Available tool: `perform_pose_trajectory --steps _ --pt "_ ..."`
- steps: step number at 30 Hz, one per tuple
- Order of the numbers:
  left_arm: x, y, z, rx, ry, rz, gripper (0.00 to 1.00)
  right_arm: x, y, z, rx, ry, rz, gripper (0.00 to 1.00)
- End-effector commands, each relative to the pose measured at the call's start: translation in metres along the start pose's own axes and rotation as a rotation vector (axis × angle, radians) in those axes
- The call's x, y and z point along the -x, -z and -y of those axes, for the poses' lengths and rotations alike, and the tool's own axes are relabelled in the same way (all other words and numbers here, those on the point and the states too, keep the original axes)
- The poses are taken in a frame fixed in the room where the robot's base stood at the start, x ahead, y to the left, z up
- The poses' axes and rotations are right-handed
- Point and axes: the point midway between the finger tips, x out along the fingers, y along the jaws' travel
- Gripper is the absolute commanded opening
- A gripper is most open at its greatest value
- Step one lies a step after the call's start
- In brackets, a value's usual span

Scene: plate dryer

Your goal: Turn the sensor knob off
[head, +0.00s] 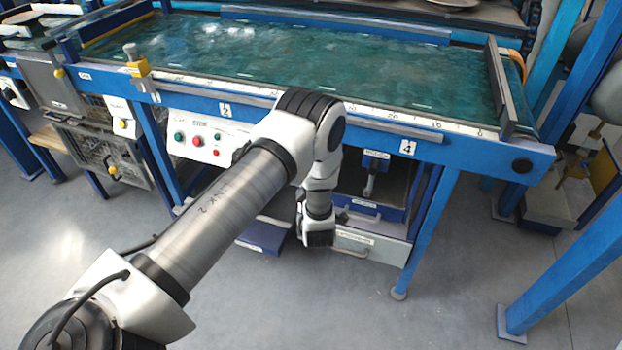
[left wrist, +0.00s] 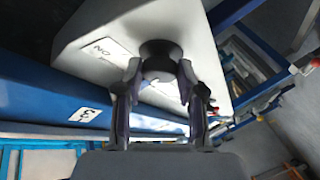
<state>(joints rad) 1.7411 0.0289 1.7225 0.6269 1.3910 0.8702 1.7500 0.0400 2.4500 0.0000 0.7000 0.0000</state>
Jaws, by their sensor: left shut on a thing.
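In the left wrist view, a dark round knob (left wrist: 160,52) sits on the face of a pale grey box (left wrist: 110,28). A white label (left wrist: 108,49) with "ON" lies on the box to the left of the knob, and another pale label shows partly behind the fingers. My left gripper (left wrist: 160,78) is shut on the knob, one finger on each side. In the head view, my left gripper (head: 318,236) hangs low in front of the dryer table's underside, and my arm hides the knob. My right gripper is in neither view.
The dryer table (head: 465,150) has a blue frame and a wet green top. A control panel (head: 205,138) with green and red buttons is left of my arm. A lever (head: 370,180), drawers and a table leg (head: 432,225) are to the right. Open floor lies in front.

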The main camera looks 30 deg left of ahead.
Motion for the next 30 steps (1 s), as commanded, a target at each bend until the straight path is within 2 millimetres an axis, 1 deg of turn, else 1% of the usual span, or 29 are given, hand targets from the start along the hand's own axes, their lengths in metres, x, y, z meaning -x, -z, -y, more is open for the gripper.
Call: perform_pose_trajectory --steps 13,14,15,16,26,29,30 --pt "-0.001 0.000 -0.001 0.014 0.005 -0.001 0.04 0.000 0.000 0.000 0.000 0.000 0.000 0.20" --pt "-0.001 0.000 -0.001 0.014 0.005 -0.001 0.42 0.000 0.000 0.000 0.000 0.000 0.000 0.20" --pt "-0.001 0.000 -0.001 0.014 0.005 -0.001 0.56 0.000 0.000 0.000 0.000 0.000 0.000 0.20" --pt "-0.001 0.000 -0.001 0.014 0.005 -0.001 0.64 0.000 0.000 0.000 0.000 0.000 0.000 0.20" --pt "0.002 0.000 -0.001 0.012 0.006 0.000 0.64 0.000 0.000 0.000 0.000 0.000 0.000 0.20" --pt "0.012 -0.001 -0.001 0.011 0.006 0.001 0.64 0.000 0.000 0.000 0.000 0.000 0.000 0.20" --pt "0.018 -0.001 -0.001 0.010 0.007 0.002 0.64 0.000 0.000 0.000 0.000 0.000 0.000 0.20"
